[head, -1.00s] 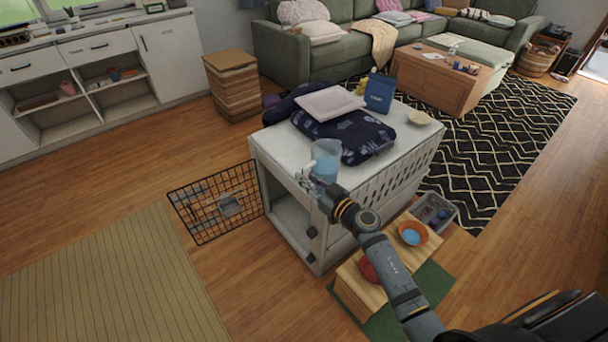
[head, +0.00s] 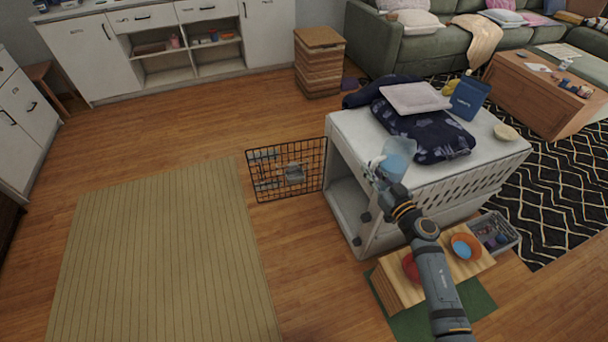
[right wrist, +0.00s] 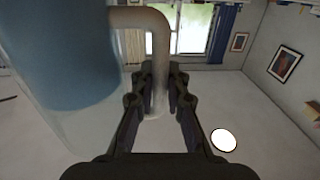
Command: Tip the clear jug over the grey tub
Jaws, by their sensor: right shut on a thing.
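The clear jug (head: 398,158) holds blue liquid and shows in the head view by the front edge of the white crate's top. My right gripper (head: 376,174) is shut on its handle (right wrist: 157,60), which shows between the fingers in the right wrist view. The jug looks slightly tilted in the head view; whether it touches the crate top is unclear. The grey tub (head: 513,240) stands on the floor to the right of the wooden stand, with small things in it. The jug is not over it. My left gripper is out of view.
The white crate (head: 350,125) carries a folded dark cloth (head: 440,145), a blue pouch (head: 469,97) and a small bowl (head: 507,132). Its wire door (head: 287,170) stands open. The wooden stand (head: 400,291) bears an orange bowl (head: 466,246) and a red thing (head: 411,268).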

